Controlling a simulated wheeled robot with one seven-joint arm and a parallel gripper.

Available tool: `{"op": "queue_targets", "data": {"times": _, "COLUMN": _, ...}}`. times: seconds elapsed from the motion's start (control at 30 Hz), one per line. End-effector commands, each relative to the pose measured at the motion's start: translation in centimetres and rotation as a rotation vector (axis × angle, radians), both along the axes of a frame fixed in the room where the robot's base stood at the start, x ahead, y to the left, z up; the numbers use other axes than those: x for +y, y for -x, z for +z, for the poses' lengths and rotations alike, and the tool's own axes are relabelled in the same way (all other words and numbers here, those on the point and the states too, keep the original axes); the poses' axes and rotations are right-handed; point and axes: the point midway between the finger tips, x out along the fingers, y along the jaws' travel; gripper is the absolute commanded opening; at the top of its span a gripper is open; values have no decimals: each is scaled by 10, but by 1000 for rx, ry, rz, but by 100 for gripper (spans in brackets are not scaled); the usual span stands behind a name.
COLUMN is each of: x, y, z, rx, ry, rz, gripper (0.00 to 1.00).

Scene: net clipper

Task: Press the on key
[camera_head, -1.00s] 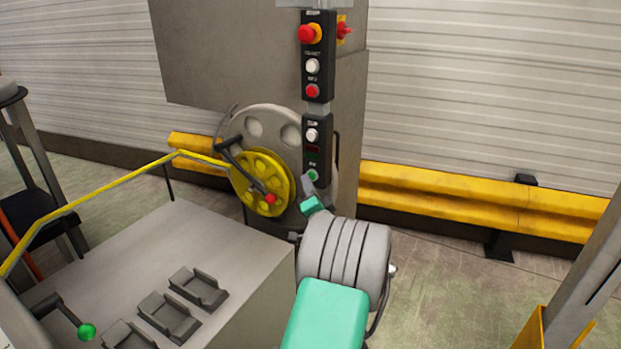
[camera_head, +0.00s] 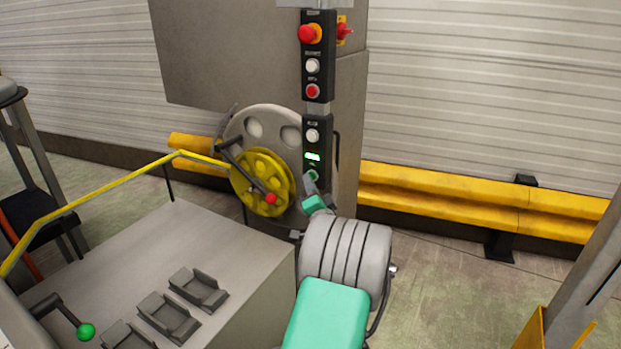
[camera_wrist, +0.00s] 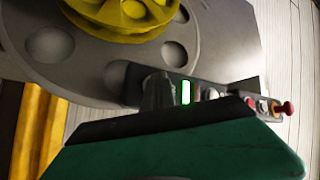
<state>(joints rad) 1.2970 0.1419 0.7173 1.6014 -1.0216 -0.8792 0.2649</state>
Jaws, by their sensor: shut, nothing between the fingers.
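The green on key (camera_head: 314,175) is at the bottom of the lower black control box (camera_head: 324,145), under a small display (camera_head: 312,156) lit green. My gripper (camera_head: 309,185) is shut and empty, its fingertips right at the lower left edge of the key. I cannot tell whether they touch or press it. In the wrist view my grey fingers (camera_wrist: 158,90) reach the end of the box beside the lit display (camera_wrist: 185,92); the key is hidden there.
A yellow handwheel (camera_head: 262,180) with a red knob on a grey disc stands just left of the box. An upper box with a red emergency stop (camera_head: 308,34) is above. A grey bench (camera_head: 215,245) with a yellow rail lies at the lower left.

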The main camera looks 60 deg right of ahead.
Motion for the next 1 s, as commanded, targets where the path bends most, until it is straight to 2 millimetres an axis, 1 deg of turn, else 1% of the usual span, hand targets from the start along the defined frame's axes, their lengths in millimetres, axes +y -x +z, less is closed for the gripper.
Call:
{"op": "queue_targets", "data": {"times": 0.17, "x": 2, "y": 0, "z": 0, "rx": 0, "ry": 2, "rz": -1, "gripper": 0}}
{"op": "queue_targets", "data": {"times": 0.43, "x": 16, "y": 2, "z": 0, "rx": -1, "ry": 1, "rz": 0, "gripper": 0}}
{"op": "queue_targets", "data": {"times": 0.73, "x": 18, "y": 2, "z": 0, "rx": -1, "ry": 1, "rz": 1, "gripper": 0}}
{"op": "queue_targets", "data": {"times": 0.83, "x": 25, "y": 2, "z": 0, "rx": 0, "ry": 0, "rz": 1, "gripper": 0}}
{"op": "queue_targets", "data": {"times": 1.0, "x": 42, "y": 4, "z": 0, "rx": -2, "ry": 1, "rz": 1, "gripper": 0}}
